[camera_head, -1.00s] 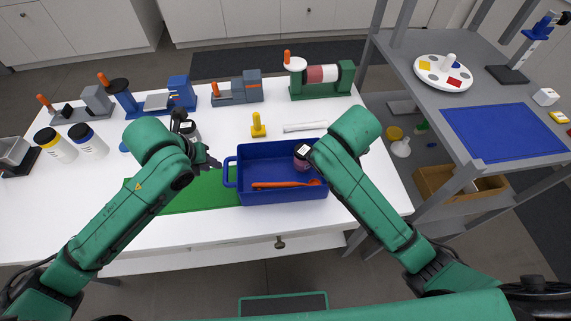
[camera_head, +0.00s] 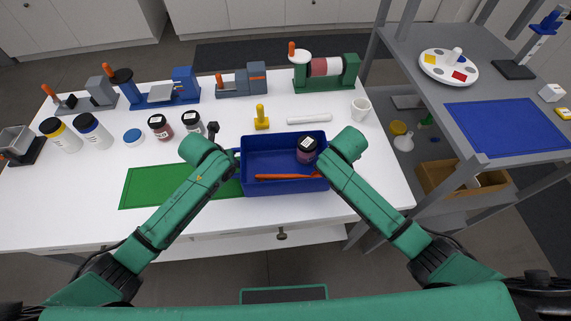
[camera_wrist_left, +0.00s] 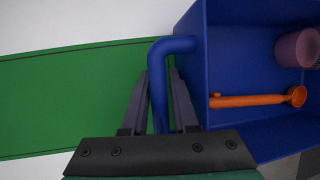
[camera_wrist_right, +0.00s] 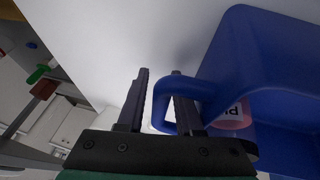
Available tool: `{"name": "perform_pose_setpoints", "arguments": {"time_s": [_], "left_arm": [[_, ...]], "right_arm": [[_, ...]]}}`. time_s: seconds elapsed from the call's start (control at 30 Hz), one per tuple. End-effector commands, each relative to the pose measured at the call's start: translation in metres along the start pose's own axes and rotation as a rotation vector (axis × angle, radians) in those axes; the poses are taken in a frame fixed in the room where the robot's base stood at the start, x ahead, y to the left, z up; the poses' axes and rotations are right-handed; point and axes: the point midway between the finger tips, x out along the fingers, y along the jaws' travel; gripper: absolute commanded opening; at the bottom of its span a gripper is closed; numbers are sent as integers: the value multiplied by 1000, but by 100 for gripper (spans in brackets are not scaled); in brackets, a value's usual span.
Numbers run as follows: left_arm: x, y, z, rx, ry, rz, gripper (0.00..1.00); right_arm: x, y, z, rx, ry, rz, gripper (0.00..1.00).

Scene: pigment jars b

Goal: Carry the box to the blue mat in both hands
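The blue box (camera_head: 284,188) stands on the white table, its left end over a green mat (camera_head: 150,188). It holds a dark-lidded jar (camera_head: 307,148) and an orange spoon (camera_head: 285,177). My left gripper (camera_wrist_left: 159,80) has its fingers on either side of the box's left handle (camera_wrist_left: 158,100); they look open. My right gripper (camera_wrist_right: 158,74) is open at the box's right handle (camera_wrist_right: 163,118), with a gap beside its left finger. In the head view my right arm hides that handle. The blue mat (camera_head: 508,128) lies flat and bare on the grey stand at the right.
Jars (camera_head: 163,126), a yellow-handled tool (camera_head: 261,118), a white bar (camera_head: 309,119) and a white cup (camera_head: 360,108) stand behind the box. The grey stand also bears a white palette (camera_head: 436,68) and a blue-topped device (camera_head: 514,70).

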Motion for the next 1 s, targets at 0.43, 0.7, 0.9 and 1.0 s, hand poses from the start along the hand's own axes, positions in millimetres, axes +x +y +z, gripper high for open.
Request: {"name": "perform_pose_setpoints", "arguments": {"time_s": [0.43, 0.7, 0.9, 1.0], "left_arm": [[2, 0, 0, 1, 0, 0, 0], [2, 0, 0, 0, 1, 0, 0], [3, 0, 0, 0, 1, 0, 0], [3, 0, -1, 0, 1, 0, 0]], "right_arm": [[2, 0, 0, 0, 0, -1, 0], [2, 0, 0, 0, -1, -1, 0], [3, 0, 0, 0, -1, -1, 0], [3, 0, 0, 0, -1, -1, 0]]}}
